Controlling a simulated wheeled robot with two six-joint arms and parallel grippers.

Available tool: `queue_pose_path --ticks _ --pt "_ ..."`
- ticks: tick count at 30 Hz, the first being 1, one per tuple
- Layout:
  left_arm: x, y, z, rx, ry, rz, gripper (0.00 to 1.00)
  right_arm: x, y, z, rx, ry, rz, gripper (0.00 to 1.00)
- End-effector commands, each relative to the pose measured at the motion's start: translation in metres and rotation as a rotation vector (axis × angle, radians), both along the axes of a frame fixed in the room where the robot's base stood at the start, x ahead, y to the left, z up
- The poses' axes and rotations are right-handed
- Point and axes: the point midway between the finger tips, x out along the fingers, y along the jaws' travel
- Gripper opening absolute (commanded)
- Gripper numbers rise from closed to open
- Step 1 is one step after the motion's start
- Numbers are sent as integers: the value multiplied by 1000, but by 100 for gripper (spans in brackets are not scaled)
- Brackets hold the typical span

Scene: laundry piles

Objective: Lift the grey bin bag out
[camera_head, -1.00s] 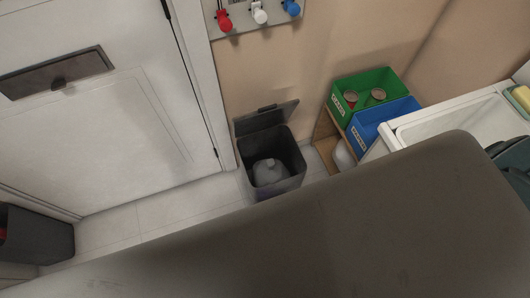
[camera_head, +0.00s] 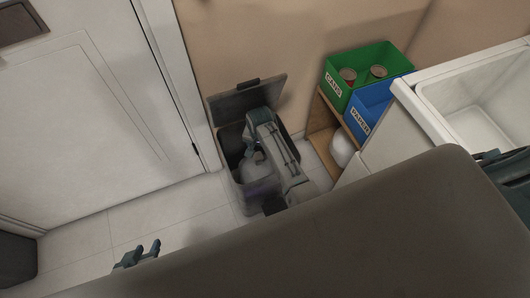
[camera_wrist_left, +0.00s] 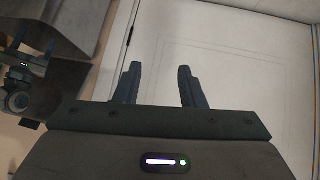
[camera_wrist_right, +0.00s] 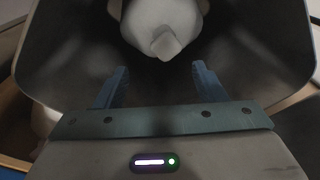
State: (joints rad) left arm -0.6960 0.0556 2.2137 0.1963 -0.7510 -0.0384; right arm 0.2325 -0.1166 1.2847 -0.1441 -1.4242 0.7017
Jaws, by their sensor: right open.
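The grey bin bag (camera_head: 248,170) sits inside the dark bin (camera_head: 260,196), whose lid (camera_head: 240,101) stands open against the wall. My right arm reaches down over the bin and partly hides the bag. In the right wrist view the pale, knotted top of the bag (camera_wrist_right: 162,28) lies just beyond my right gripper (camera_wrist_right: 160,70), which is open and empty. My left gripper (camera_head: 138,254) is low at the left, away from the bin and near the floor tiles. In the left wrist view its fingers (camera_wrist_left: 160,68) are apart with nothing between them.
A green cans box (camera_head: 345,95) and blue paper box (camera_head: 362,120) stand on a wooden shelf right of the bin. A white sink (camera_head: 432,108) is at the right. A white door (camera_head: 90,120) is at the left. Floor between door and bin is clear.

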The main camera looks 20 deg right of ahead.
Motion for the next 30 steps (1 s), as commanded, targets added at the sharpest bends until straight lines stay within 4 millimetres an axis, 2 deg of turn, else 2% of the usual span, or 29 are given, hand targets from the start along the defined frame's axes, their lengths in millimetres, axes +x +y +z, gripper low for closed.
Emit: queue_pose_path --ticks 1,6,13,20,30 --pt "1 -1 3 -8 -38 3 36 6 6 -9 12 20 -34 64" --pt "2 -4 38 -28 -113 13 36 12 18 2 32 81 -114 64" --pt "13 -3 56 -29 -185 19 36 12 20 -1 34 97 -131 64" --pt "42 2 84 -16 -375 33 36 12 19 -24 33 95 -130 64" --pt "76 8 142 5 -706 52 36 12 19 -59 33 95 -130 64"
